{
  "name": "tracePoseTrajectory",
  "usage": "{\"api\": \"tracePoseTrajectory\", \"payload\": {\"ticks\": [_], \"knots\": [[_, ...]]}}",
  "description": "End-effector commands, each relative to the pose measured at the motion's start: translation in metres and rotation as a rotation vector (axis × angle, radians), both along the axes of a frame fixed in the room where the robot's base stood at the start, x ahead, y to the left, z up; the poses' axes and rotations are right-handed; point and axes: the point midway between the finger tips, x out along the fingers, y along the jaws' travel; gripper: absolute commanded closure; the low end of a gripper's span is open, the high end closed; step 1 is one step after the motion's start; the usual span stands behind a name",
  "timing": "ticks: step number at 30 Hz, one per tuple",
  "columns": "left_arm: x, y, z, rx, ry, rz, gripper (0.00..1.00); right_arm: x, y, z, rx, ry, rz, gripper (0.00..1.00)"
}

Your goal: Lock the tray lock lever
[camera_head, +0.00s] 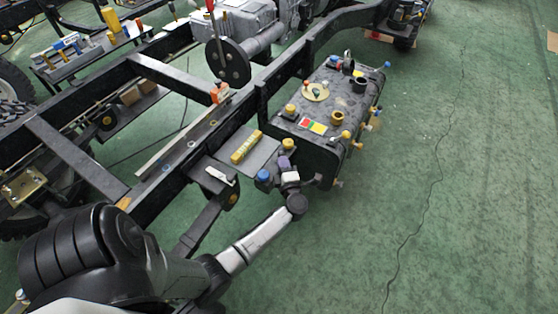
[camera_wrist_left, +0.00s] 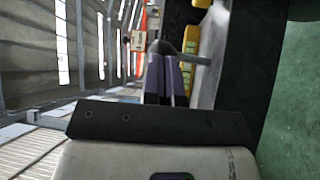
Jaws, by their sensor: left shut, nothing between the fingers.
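My left gripper (camera_head: 285,167) is at the outer edge of a grey tray plate (camera_head: 255,162), beside the dark tank block. In the left wrist view its purple-grey fingers (camera_wrist_left: 166,78) are shut with nothing between them. A dark rounded piece with a grey rod (camera_wrist_left: 196,59) is just beyond the fingertips, the rod pointing right. It may be the tray lock lever; I cannot tell whether it touches the fingers. In the head view the lever is not clearly made out near my gripper. My right gripper is not in view.
A yellow block (camera_head: 246,147) lies on the plate. A blue cap (camera_head: 263,176) is just left of my gripper. The black tank (camera_head: 325,110) with coloured caps stands close behind it. The black chassis rail (camera_head: 180,140) runs along the left. Green floor at right is clear.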

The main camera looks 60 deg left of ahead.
Motion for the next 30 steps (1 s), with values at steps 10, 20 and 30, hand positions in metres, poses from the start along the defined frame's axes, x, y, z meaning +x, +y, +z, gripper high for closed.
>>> {"api": "tracePoseTrajectory", "payload": {"ticks": [10, 20, 30], "knots": [[0.0, 0.009, 0.023, -0.272, -0.14, -0.013, 1.0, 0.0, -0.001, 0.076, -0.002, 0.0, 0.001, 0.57], [-0.009, 0.026, 0.024, -0.519, -0.271, -0.013, 1.0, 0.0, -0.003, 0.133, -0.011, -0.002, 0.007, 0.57], [-0.01, 0.028, 0.015, -0.557, -0.29, -0.016, 1.0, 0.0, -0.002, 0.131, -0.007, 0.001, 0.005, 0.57]]}}
